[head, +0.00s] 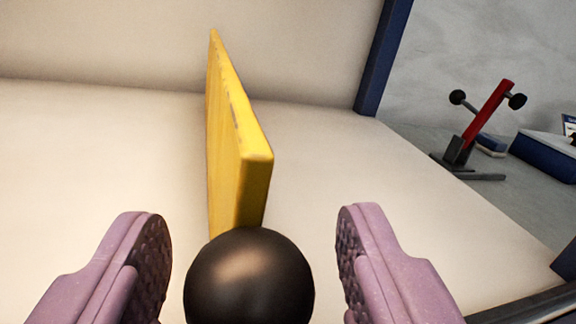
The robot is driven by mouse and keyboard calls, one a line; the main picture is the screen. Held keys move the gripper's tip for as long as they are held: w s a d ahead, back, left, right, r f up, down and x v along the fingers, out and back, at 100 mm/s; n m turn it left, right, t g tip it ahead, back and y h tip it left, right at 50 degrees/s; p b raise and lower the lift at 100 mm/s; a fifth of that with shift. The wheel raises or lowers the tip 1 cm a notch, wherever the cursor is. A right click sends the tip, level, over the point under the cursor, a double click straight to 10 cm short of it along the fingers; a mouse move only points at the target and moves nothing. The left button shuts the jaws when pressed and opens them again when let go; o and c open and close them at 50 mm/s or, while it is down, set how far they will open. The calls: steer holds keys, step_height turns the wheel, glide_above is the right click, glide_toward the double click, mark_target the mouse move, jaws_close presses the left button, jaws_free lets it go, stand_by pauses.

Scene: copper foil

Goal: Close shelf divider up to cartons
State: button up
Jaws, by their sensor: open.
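The yellow shelf divider (238,160) stands upright on the pale shelf (80,150), running back toward the rear panel. A dark round knob (249,280) is at its near end and hides the divider's lower front. My gripper (258,250) is open, with one purple finger to the left of the knob and the other to the right. Gaps show between the knob and both fingers, wider on the right than the left at the top. No cartons show in this view.
A dark blue upright post (383,55) stands at the shelf's back right corner. Beyond the shelf on the right are a red stand with black knobs (487,115) and a blue box (548,153). The shelf surface is bare on both sides of the divider.

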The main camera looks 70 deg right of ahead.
steer(key=shift+x, duration=0.95)
